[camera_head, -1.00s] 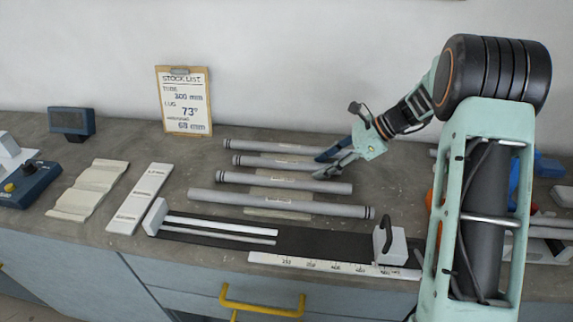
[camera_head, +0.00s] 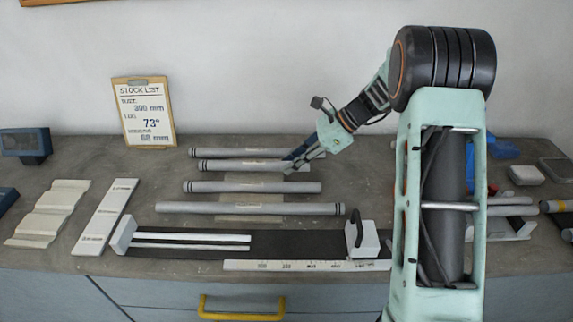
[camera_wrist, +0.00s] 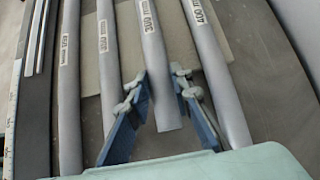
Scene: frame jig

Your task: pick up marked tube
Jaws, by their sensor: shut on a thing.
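Several grey tubes lie side by side on the bench. My gripper (camera_head: 291,160) is at the right end of the second tube from the back (camera_head: 240,165), which has dark bands at its left end. In the wrist view my gripper (camera_wrist: 158,92) has its blue-grey fingers on either side of this tube (camera_wrist: 157,70), near its end. Its label seems to read 300 mm. The tube appears to lie level with its neighbours; I cannot tell if it is clear of the bench. The front tube (camera_head: 250,208) has black bands at its right end.
A black jig (camera_head: 290,243) with a white end block (camera_head: 123,235), a clamp block (camera_head: 364,238) and a ruler (camera_head: 300,265) lies in front. Neighbouring tubes lie close on both sides of my fingers.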

